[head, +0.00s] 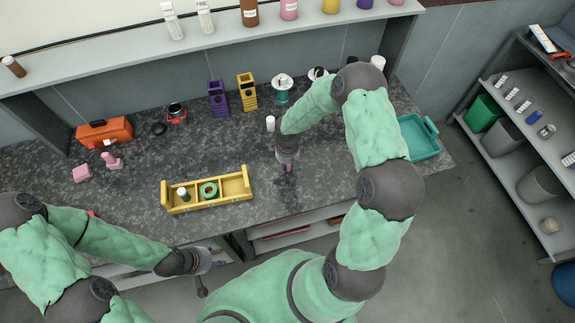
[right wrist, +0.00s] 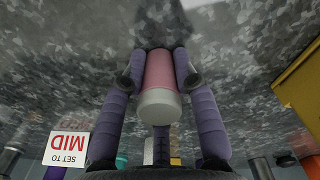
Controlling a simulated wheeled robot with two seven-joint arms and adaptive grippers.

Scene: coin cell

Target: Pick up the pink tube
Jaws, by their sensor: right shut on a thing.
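The pink tube (right wrist: 160,75) with a white end lies between the purple fingers of my right gripper (right wrist: 162,82) in the right wrist view. The right gripper is shut on it. In the head view my right gripper (head: 287,165) points down over the front part of the dark speckled counter, right of the yellow tray, and mostly hides the tube. I cannot tell whether the tube touches the counter. My left gripper (head: 201,275) hangs in front of the counter's front edge, far from the tube; its fingers are too unclear to tell open from shut.
The yellow divided tray (head: 236,189) holds a white-capped vial and a green ring. A white-topped item (head: 270,124) stands just behind my right gripper. Purple (head: 218,98) and yellow racks (head: 247,91) stand further back. A teal tray (head: 425,147) lies at right.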

